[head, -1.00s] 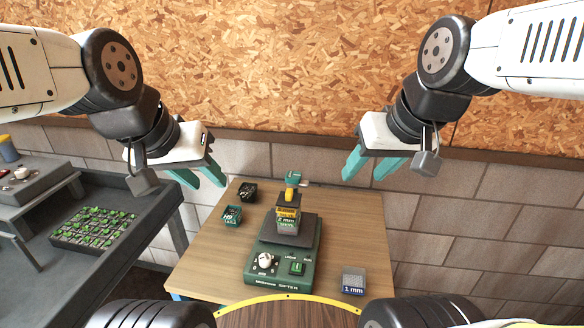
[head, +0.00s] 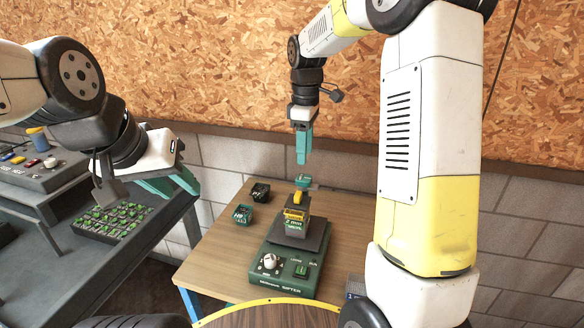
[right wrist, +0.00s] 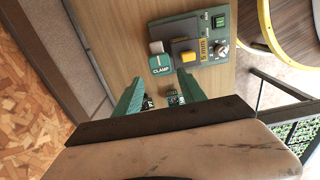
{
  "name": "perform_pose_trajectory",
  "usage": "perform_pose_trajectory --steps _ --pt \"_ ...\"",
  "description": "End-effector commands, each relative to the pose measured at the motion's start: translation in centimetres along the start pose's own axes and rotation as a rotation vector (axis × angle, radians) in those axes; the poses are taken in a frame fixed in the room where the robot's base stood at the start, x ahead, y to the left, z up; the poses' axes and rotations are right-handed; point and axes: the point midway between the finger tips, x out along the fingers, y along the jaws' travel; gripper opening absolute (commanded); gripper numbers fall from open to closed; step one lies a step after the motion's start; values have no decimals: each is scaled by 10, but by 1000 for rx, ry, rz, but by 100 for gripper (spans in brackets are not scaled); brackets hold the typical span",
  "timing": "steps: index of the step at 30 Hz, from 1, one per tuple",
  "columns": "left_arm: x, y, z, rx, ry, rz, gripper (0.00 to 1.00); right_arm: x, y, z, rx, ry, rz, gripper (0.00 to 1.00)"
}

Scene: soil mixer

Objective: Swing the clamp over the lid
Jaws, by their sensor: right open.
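The green sifter (head: 283,275) stands on the wooden table with a stack of sieves (head: 293,228) on its dark platform. The teal clamp (head: 303,182) is at the stack's top, above a yellow part (head: 298,197). In the right wrist view the clamp (right wrist: 161,64), labelled CLAMP, lies beside the yellow part (right wrist: 188,57) and the dark top around it; the lid's outline is hard to make out. My right gripper (head: 303,158) is open and empty, pointing down above the clamp; its fingertips (right wrist: 161,84) are short of it. My left gripper (head: 172,186) is open and empty, left of the table.
Two small dark containers (head: 243,214) (head: 260,192) stand left of the sifter. The 1 mm sieve (head: 354,287) is mostly hidden behind my right arm. A side bench with a plant tray (head: 112,220) is at the left. The wall is behind the table.

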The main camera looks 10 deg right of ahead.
Motion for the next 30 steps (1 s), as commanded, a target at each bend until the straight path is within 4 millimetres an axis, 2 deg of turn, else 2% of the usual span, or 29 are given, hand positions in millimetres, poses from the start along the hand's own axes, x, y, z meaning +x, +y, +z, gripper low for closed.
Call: perform_pose_trajectory --steps 15,26,29,30 --pt "0 0 0 0 0 0 36 70 0 0 -2 -4 -4 48" --pt "0 0 0 0 0 0 36 77 0 0 -1 -1 -1 48" --pt "0 0 0 0 0 0 36 77 0 0 -1 -1 -1 32" --pt "0 0 0 0 0 0 36 77 0 0 -1 -1 -1 24"
